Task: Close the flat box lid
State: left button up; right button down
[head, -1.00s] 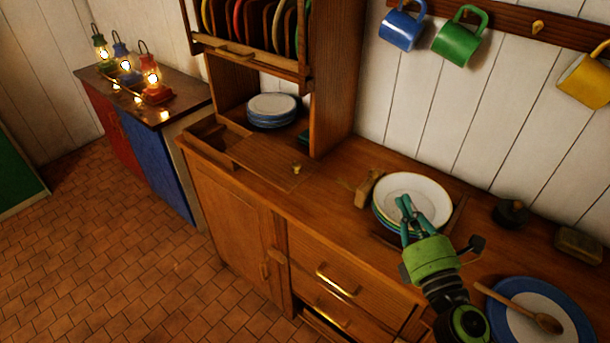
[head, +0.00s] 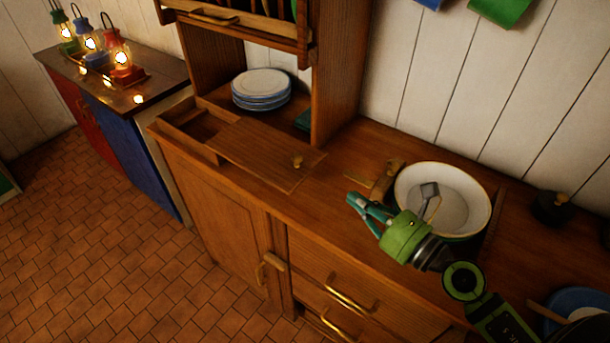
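The flat wooden box (head: 170,135) lies on the counter at the left, below the plate rack. Its left part is uncovered and looks empty inside. Its flat lid (head: 255,155) lies to the right of the opening, with a small round knob (head: 297,161) near its right end. My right gripper (head: 354,202) is over the counter to the right of the lid, apart from the knob, with its fingers pointing left. Its teal fingers lie close together in this view; I cannot tell how far they are apart. My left gripper is not in view.
Stacked plates (head: 262,84) stand behind the box under the rack. A wooden upright (head: 338,90) rises behind the lid. Lit lanterns (head: 120,60) stand at far left.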

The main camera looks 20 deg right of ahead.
jog(key=shift+s+f+b, duration=0.25)
jog(key=shift+f+b, duration=0.1)
jog(key=shift+f, duration=0.5)
jog(key=shift+w+f, duration=0.1)
jog(key=shift+f, duration=0.05)
jog(key=shift+w, duration=0.3)
jog(key=p, duration=0.3)
send_near(298, 163)
jog(key=p+x, duration=0.1)
jog(key=x, duration=0.4)
jog(key=shift+w+a, duration=0.15)
jog(key=shift+w, duration=0.2)
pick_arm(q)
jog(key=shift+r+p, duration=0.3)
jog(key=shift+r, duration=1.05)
pick_arm(e)
jog(key=shift+w+a, duration=0.3)
jog(key=shift+w, duration=0.2)
